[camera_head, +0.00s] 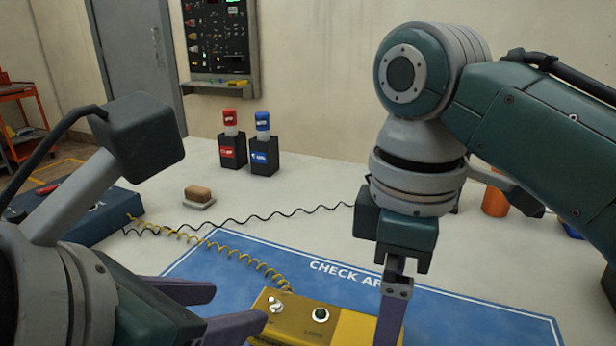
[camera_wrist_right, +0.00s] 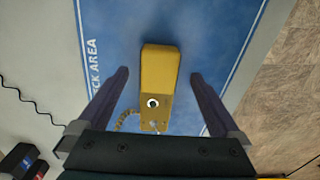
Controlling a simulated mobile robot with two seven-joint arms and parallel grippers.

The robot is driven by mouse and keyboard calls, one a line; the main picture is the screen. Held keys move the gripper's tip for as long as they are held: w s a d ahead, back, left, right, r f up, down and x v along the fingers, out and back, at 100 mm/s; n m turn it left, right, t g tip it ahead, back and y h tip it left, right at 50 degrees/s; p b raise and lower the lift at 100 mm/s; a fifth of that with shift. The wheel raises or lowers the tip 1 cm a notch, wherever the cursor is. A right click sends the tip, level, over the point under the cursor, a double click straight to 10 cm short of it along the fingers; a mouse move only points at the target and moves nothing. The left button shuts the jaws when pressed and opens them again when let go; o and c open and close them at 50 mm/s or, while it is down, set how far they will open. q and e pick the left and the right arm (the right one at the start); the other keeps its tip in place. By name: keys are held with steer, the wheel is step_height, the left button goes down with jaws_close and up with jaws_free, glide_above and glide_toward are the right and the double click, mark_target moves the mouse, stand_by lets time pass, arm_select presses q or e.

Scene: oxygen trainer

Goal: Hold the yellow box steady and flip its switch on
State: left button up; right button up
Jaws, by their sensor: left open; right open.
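The yellow box (camera_head: 349,327) lies on the blue check-area mat at the bottom of the head view, its lower part cut off. Its top carries a metal toggle switch (camera_head: 275,305) and a dark green round lamp (camera_head: 320,314). My left gripper (camera_head: 238,304) is open at the box's left side, one fingertip close to the box; I cannot tell whether it touches. My right gripper (camera_head: 392,285) points down over the box's right part. In the right wrist view my right gripper (camera_wrist_right: 160,74) is open, with the yellow box (camera_wrist_right: 160,66) between its fingers and visible gaps on both sides.
The blue mat (camera_head: 230,262) lies on the white table (camera_head: 310,185). A coiled yellow cord (camera_head: 245,252) runs to the box. A red bottle (camera_head: 231,120) and a blue bottle (camera_head: 262,123) stand in black holders behind. A sponge (camera_head: 198,194) and a dark blue case (camera_head: 95,235) are left.

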mark_target(323, 333)
step_height(323, 333, down, 7)
steer(key=shift+r, duration=0.1)
stand_by(0.3)
steer(key=c, duration=1.5)
arm_select(q)
steer(key=shift+c, duration=0.5)
arm_select(e)
steer(key=shift+c, duration=0.3)
arm_select(q)
steer(key=shift+a+f+n+t, duration=0.15)
steer(key=shift+f+n+t, duration=0.15)
steer(key=shift+f+n, duration=0.15)
steer(key=c, duration=0.3)
steer(key=f+n+t, duration=0.1)
steer(key=s+a+f+n+t+y, duration=0.1)
steer(key=s+f+n+t, duration=0.1)
steer(key=f, duration=0.1)
steer(key=shift+s+a, duration=0.2)
steer(key=shift+a, duration=0.1)
jaws_close()
steer(key=shift+n+t, duration=0.35)
steer(key=shift+t, duration=0.35)
steer(key=s, duration=0.2)
steer(key=s+f, duration=0.1)
steer(key=s+d, duration=0.1)
steer(key=s, duration=0.1)
steer(key=shift+s+f, duration=0.3)
steer(key=shift+s+d+h, duration=0.2)
steer(key=shift+s+h, duration=0.15)
steer(key=shift+h, duration=0.05)
